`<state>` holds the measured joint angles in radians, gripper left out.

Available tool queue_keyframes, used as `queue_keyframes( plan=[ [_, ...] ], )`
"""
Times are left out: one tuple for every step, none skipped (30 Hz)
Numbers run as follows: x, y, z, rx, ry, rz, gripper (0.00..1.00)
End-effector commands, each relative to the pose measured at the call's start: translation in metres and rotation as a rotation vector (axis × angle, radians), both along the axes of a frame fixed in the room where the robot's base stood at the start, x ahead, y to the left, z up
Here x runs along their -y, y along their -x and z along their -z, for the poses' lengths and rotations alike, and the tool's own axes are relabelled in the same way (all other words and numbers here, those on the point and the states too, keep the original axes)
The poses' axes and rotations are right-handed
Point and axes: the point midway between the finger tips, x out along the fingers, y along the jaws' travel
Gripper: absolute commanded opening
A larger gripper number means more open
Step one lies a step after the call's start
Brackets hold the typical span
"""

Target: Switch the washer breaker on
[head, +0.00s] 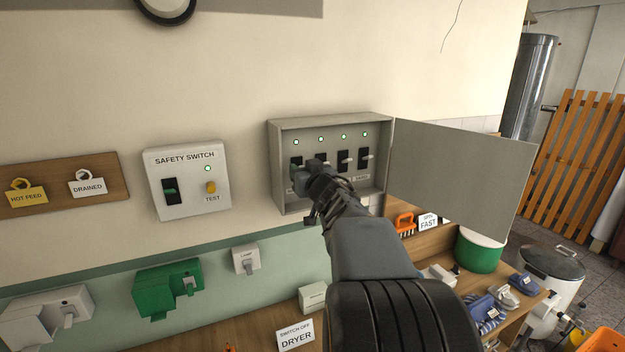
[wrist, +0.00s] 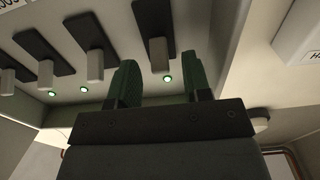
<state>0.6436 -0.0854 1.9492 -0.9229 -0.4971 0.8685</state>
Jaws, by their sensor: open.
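The open grey breaker box (head: 330,121) hangs on the wall in the head view, with a row of black breakers with pale levers inside. Green lights show above them. My gripper (head: 304,180) reaches into the lower left of the box, by the leftmost breaker. In the wrist view my gripper (wrist: 158,64) is open, with its green fingers on either side of one pale lever (wrist: 159,55). Gaps show beside the lever; contact cannot be told. The labels under the left breakers are hidden by my arm, so I cannot read which is the washer's.
The box door (head: 460,170) stands open to the right. A safety switch panel (head: 188,180) is left of the box. Below are a green socket (head: 165,287), a "switch off dryer" card (head: 295,336) and a cluttered wooden shelf (head: 200,338).

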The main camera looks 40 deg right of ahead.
Motion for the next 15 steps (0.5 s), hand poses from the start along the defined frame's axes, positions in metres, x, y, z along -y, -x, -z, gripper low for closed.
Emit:
queue_keyframes(
  plan=[
    [-0.001, 0.006, 0.000, 0.002, 0.001, 0.001, 0.45],
    [-0.003, 0.011, 0.000, 0.002, 0.001, 0.001, 0.45],
    [-0.004, 0.018, 0.000, 0.003, 0.002, 0.002, 0.45],
    [-0.006, 0.024, 0.001, 0.002, 0.003, 0.003, 0.45],
    [-0.007, 0.029, 0.000, 0.002, 0.003, 0.003, 0.45],
    [-0.009, 0.038, 0.000, 0.002, 0.003, 0.004, 0.45],
    [-0.011, 0.044, 0.000, 0.002, 0.003, 0.004, 0.45],
    [-0.013, 0.050, 0.001, 0.002, 0.003, 0.003, 0.45],
    [-0.015, 0.059, 0.001, 0.002, 0.003, 0.003, 0.45],
    [-0.016, 0.065, 0.000, 0.002, 0.003, 0.005, 0.45],
    [-0.017, 0.070, 0.001, 0.001, 0.002, 0.004, 0.45],
    [-0.020, 0.078, 0.001, 0.001, 0.002, 0.003, 0.45],
    [-0.021, 0.083, 0.001, 0.002, 0.003, 0.004, 0.45],
    [-0.022, 0.088, 0.001, 0.002, 0.003, 0.004, 0.45],
    [-0.024, 0.095, 0.001, 0.001, 0.002, 0.004, 0.45]
  ],
)
